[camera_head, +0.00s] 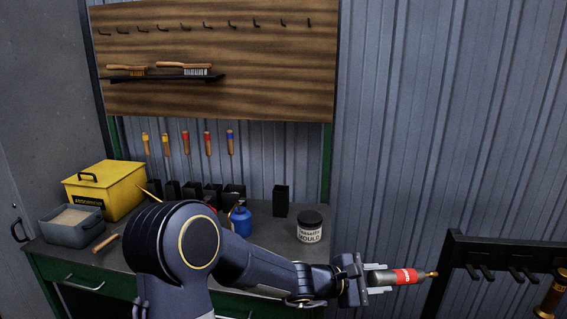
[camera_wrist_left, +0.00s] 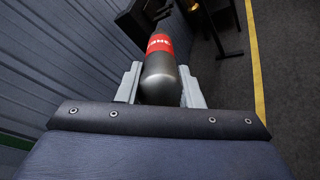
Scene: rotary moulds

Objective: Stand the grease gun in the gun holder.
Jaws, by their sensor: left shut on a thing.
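The grease gun (camera_head: 405,276) is a grey cylinder with a red label and a brass nozzle. My left gripper (camera_head: 380,278) is shut on its grey rear part and holds it lying roughly level, nozzle to the right, in front of the bench's right end. In the left wrist view the gun (camera_wrist_left: 162,72) sits between both fingers, its red band beyond them. A tall, narrow black box (camera_head: 282,201), which looks like the gun holder, stands upright at the back of the bench. Its inside cannot be seen. My right gripper is in neither view.
On the bench (camera_head: 120,262) are a jar (camera_head: 310,227), a blue can (camera_head: 241,220), a yellow box (camera_head: 105,188), a grey sand tray (camera_head: 72,224) and several black holders with tools. A black rack (camera_head: 490,244) with hooks stands at the right. Brushes lie on a wall shelf.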

